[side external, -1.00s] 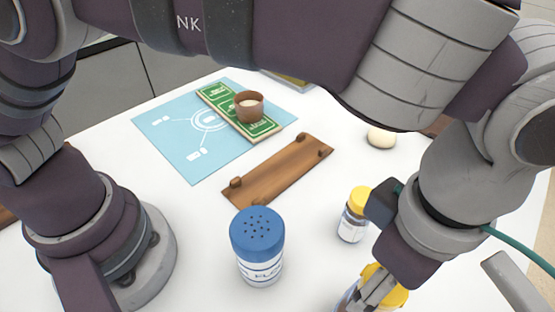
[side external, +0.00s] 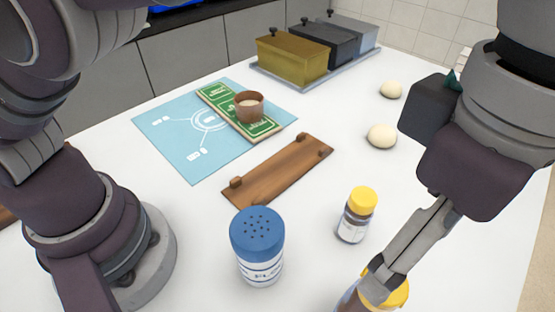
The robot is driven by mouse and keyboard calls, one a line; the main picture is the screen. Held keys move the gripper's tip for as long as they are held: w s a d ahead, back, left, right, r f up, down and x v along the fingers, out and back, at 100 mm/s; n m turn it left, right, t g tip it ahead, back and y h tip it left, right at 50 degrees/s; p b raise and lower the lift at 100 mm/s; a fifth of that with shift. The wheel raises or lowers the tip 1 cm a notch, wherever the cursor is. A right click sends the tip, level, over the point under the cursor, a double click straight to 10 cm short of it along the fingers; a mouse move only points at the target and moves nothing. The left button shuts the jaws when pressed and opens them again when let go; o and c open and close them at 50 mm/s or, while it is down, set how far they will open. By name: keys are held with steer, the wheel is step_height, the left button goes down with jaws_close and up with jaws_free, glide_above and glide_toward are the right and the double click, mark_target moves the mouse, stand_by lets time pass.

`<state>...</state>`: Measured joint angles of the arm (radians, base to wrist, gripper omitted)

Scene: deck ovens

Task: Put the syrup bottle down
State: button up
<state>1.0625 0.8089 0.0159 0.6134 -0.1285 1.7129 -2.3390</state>
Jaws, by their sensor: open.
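A yellow-capped bottle (side external: 398,295), which looks like the syrup bottle, is at the bottom edge, largely cut off by the frame and partly covered by my gripper. My gripper (side external: 376,284) points down at this bottle, its fingers overlapping the cap in this view. The jaws are open; whether a finger touches the bottle cannot be told. A smaller yellow-capped bottle (side external: 353,229) with a white label stands upright on the white table, left of my gripper and apart from it.
A blue-topped shaker (side external: 258,265) stands to the left. A wooden board (side external: 280,172) lies behind it. A brown cup (side external: 249,112) stands on a green panel (side external: 215,96) over a blue mat (side external: 165,130). Two pale balls (side external: 382,136) and lidded containers (side external: 292,60) are farther back.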

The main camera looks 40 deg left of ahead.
steer(key=shift+r, duration=0.25)
steer(key=w+a+r+m+t+h, duration=0.1)
steer(key=w+a+r+m, duration=0.15)
steer(key=a, duration=0.35)
steer(key=w+a+r+m+t, duration=0.1)
steer(key=w+a+r+m, duration=0.2)
steer(key=a, duration=0.4)
steer(key=s+a+f+m+t, duration=0.1)
steer(key=s+a+f+m, duration=0.2)
steer(key=a+m, duration=0.2)
steer(key=s+a+f+m+t+y, duration=0.1)
steer(key=a+m, duration=0.4)
steer(key=a, duration=0.6)
step_height(320, 180, down, 2)
steer(key=shift+s+a+f+m+t, duration=0.15)
steer(key=shift+s+m+t, duration=0.2)
steer(key=shift+s+t, duration=0.6)
